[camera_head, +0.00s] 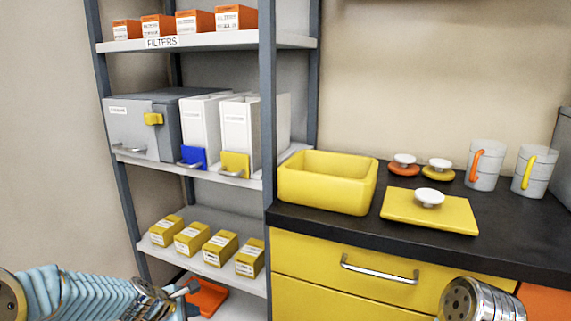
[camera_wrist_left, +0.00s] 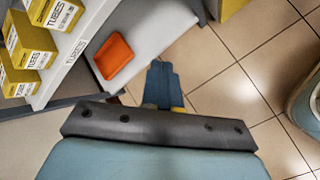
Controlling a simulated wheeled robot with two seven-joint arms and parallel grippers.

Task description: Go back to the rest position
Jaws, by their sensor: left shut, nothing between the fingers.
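My left gripper (camera_head: 188,290) is at the lower left of the head view, in front of the lowest part of the shelf rack. In the left wrist view its fingers (camera_wrist_left: 162,72) are together with nothing between them. They point down past the edge of the bottom shelf, with the tiled floor beyond. A metal part of my right arm shows at the lower right edge of the head view; the right gripper itself is out of sight.
A shelf rack (camera_head: 268,120) holds several yellow boxes (camera_head: 221,246) and an orange tray (camera_head: 207,296) low down. It also shows in the wrist view (camera_wrist_left: 113,55). A black counter (camera_head: 330,222) on the right bears a yellow bin (camera_head: 325,190), a yellow lid (camera_head: 435,215) and two mugs.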

